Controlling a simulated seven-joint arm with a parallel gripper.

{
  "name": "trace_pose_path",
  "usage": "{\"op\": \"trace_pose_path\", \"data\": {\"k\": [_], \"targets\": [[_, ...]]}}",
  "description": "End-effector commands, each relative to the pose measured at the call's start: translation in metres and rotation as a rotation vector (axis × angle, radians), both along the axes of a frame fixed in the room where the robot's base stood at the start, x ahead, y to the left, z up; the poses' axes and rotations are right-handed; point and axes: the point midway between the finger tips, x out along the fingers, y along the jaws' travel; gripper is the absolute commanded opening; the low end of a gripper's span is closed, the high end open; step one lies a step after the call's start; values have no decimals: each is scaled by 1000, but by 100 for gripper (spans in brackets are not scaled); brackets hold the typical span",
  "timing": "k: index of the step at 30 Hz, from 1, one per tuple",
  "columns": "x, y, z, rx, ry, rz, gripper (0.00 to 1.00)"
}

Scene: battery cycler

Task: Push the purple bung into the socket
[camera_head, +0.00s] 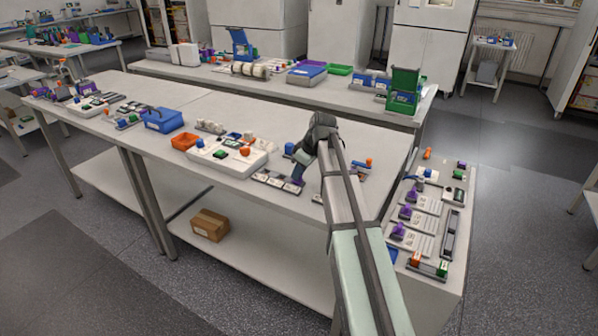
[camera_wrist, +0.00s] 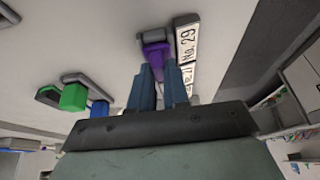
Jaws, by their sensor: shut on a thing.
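The purple bung (camera_wrist: 155,54) is between the fingertips of my gripper (camera_wrist: 156,78) in the wrist view. My gripper is shut on it.
A green block (camera_wrist: 73,97) and a blue block (camera_wrist: 99,109) sit on grey holders to the left in the wrist view. In the head view a white tray of parts (camera_head: 215,163), an orange bin (camera_head: 184,141) and a blue bin (camera_head: 162,119) stand left of my gripper.

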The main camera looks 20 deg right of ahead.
Motion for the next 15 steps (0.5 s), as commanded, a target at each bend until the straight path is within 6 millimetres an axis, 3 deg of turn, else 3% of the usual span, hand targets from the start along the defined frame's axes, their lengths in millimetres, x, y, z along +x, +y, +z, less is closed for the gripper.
{"op": "trace_pose_path", "data": {"k": [8,9,15], "targets": [[0,0,-4,0,0,0,0],[0,0,-3,0,0,0,19],[0,0,-3,0,0,0,39]]}}
